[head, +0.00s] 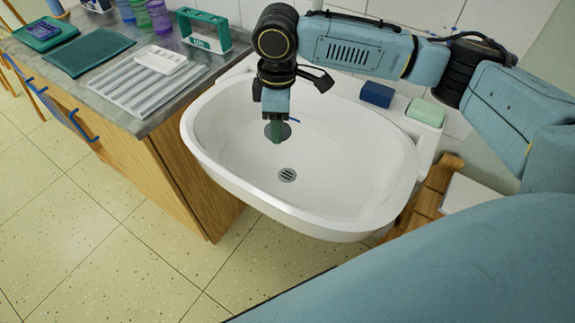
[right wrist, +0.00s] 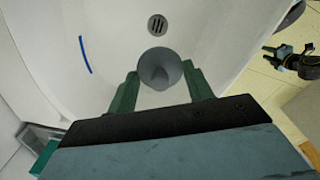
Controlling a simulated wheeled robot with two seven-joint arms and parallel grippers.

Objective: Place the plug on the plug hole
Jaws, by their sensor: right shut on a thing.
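The plug (head: 285,131) is a grey round disc with a raised middle, held over the white sink (head: 345,150). My right gripper (head: 276,132) is shut on the plug above the basin, behind the plug hole in the head view. In the right wrist view the plug (right wrist: 160,66) sits between the two green fingertips (right wrist: 162,84). The plug hole (head: 287,175) is a slotted metal drain, uncovered and apart from the plug. It also shows just beyond the plug in the right wrist view (right wrist: 157,25). My left gripper (right wrist: 288,55) is small at the right of that view, fingers apart and empty.
A thin blue strip (right wrist: 85,54) lies in the basin. A blue block (head: 377,95) and a green soap-like block (head: 426,112) rest on the sink's back ledge. A counter (head: 180,107) with trays stands left. The basin around the plug hole is clear.

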